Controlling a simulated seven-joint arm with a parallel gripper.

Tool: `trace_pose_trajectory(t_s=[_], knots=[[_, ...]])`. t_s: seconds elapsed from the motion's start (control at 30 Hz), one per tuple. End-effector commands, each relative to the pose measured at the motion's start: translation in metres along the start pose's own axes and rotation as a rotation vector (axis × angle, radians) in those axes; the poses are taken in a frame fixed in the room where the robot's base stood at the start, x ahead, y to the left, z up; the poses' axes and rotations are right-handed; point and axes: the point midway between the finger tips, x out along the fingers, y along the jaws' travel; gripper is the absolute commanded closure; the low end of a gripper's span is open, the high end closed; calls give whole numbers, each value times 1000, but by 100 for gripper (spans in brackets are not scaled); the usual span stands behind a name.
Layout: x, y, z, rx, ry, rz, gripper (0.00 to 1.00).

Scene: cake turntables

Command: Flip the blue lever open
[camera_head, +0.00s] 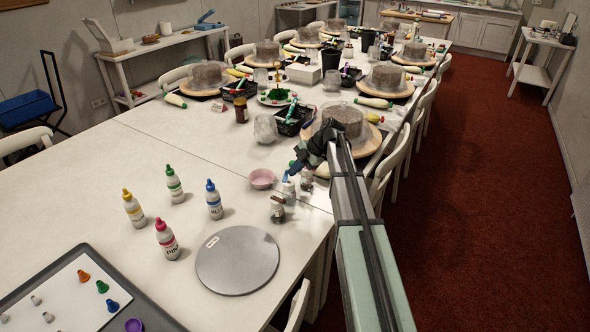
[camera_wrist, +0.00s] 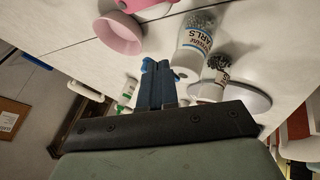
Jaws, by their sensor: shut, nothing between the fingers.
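My gripper (camera_head: 291,170) is at the right edge of the near table, above the small jars and right of the pink bowl. In the wrist view my gripper (camera_wrist: 158,72) shows dark blue fingers pressed together, with nothing between them. Brighter blue shows at their ends; I cannot tell whether it belongs to the fingers or to something behind them. I cannot pick out a blue lever for sure in either view. A clear jar of pearls (camera_wrist: 198,38) stands close beyond the fingers, apart from them as far as I can see.
A pink bowl (camera_head: 262,179), a sprinkle jar (camera_head: 277,210) and a grey round disc (camera_head: 237,260) are nearby. Colour-capped bottles, including a blue-capped bottle (camera_head: 214,201), stand to the left. A covered cake (camera_head: 343,122) is behind my arm. White table (camera_head: 150,235) is free at left.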

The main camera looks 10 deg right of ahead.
Motion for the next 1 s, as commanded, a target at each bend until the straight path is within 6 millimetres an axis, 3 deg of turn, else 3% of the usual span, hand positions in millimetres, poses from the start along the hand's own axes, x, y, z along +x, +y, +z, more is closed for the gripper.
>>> trace_pose_trajectory(t_s=[0.73, 1.0], knots=[[-2, -12, -9, 1, 0, 0, 100], [-21, -47, -8, 2, -1, 1, 100]])
